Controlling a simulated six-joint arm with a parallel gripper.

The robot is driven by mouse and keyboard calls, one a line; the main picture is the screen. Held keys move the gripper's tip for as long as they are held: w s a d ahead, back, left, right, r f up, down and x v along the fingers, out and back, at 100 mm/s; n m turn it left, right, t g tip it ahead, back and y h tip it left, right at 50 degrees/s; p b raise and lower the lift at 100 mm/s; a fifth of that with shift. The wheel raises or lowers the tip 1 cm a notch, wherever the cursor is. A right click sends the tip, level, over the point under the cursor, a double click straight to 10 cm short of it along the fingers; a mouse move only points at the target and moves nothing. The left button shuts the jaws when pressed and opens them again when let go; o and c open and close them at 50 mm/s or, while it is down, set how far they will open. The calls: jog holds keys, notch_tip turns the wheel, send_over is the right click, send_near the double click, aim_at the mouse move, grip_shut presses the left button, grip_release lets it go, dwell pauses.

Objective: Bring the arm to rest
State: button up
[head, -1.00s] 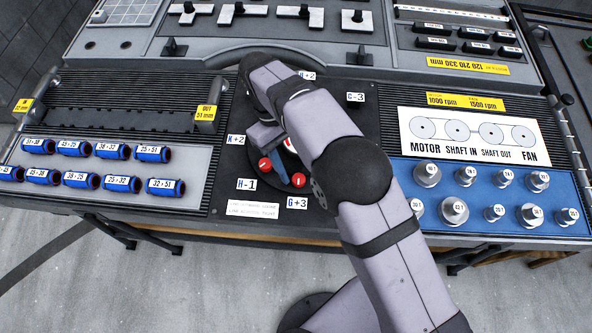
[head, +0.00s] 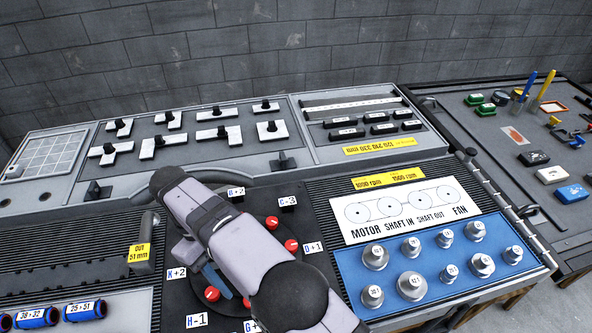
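My arm reaches up from the bottom of the head view over a dark panel (head: 312,262) with several red knobs (head: 291,245) and labels such as K+2, H-1, C-3 and D+1. My gripper is hidden behind my own arm links, so its fingers cannot be made out. A blue-grey piece (head: 216,279) shows just beside the arm's left side, above the panel. I cannot tell whether it is part of my arm or touches anything.
A blue board with several metal pulleys (head: 376,257) lies right of the arm, below a white motor-and-fan diagram (head: 400,212). Several blue cylinders (head: 85,311) are at lower left. A grey shelf (head: 240,165) with T-shaped pieces stands behind. A second table (head: 497,160) is at far right.

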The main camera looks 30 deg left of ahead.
jog(key=w+d+r+m+g+y, duration=0.1)
jog(key=w+d+m, duration=0.2)
jog(key=w+d, duration=0.35)
jog(key=w+d+r+m, duration=0.2)
jog(key=w+d, duration=0.3)
jog(key=w, duration=0.2)
jog(key=w+d+m+y, duration=0.2)
jog(key=w+d+m, duration=0.25)
jog(key=d, duration=0.85)
jog(key=s+d+f+m, duration=0.1)
jog(key=s+d+m, duration=0.2)
jog(key=d, duration=0.4)
jog(key=s+d+f+m+y, duration=0.1)
jog(key=s+d+m, duration=0.1)
jog(key=d, duration=0.6)
jog(key=s+d+f+m+t, duration=0.1)
jog(key=s+d+m, duration=0.2)
jog(key=d, duration=0.4)
jog(key=shift+s+d+m, duration=0.2)
jog(key=shift+s+m, duration=0.15)
jog(key=shift+s, duration=0.2)
jog(key=shift+w+a+f, duration=0.1)
